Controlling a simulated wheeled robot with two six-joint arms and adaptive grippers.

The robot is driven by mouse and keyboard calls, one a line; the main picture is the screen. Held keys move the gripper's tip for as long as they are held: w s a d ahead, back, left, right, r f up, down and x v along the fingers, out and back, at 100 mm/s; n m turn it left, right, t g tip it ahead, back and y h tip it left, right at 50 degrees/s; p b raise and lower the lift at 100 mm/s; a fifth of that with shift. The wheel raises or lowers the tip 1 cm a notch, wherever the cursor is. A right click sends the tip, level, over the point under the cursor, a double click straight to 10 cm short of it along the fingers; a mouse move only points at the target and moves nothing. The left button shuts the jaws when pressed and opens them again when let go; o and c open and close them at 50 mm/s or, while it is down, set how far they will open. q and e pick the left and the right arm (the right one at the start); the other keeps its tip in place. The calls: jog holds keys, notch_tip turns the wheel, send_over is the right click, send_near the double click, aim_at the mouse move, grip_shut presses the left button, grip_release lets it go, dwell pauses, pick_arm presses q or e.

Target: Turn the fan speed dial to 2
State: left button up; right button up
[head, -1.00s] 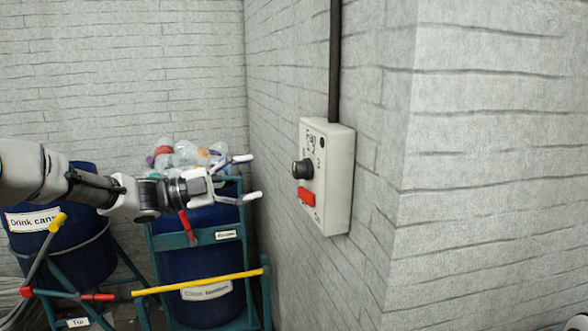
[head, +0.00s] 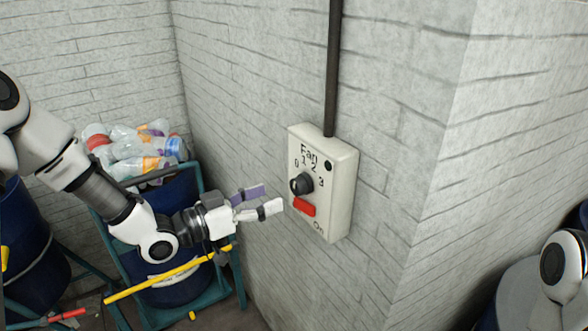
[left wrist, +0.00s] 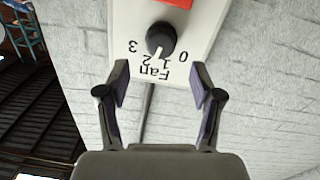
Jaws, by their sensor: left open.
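The fan control box (head: 345,190) is a pale box on the wall, marked "Fan", with a black dial (head: 301,184) and numbers 0 to 3 around it. In the left wrist view the dial (left wrist: 161,40) appears upside down. Its white mark points toward the 1 and 2 side; I cannot tell exactly which number. My left gripper (head: 271,198) is open and empty, just left of the box, apart from the dial. In the left wrist view its fingers (left wrist: 161,68) stand either side of the "Fan" lettering, with the dial beyond the tips. My right gripper is not in view.
A red switch (head: 304,206) sits below the dial, near "On". A dark conduit (head: 333,70) runs up from the box. A blue barrel (head: 172,207) of plastic bottles stands in a teal frame behind my left arm. A wall corner lies right of the box.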

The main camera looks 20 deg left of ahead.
aim_at(293, 188)
pick_arm(q)
jog(key=p+x, duration=0.2)
jog(key=x, duration=0.5)
jog(key=shift+w+f, duration=0.1)
jog(key=shift+w, duration=0.1)
jog(key=shift+w+d, duration=0.1)
jog(key=shift+d, duration=0.15)
jog(key=shift+a, duration=0.15)
jog(key=c, duration=1)
jog(key=shift+f+m+b, duration=0.3)
jog(key=shift+m+b, duration=0.3)
jog(key=shift+b, duration=0.55)
jog(key=shift+r, duration=0.3)
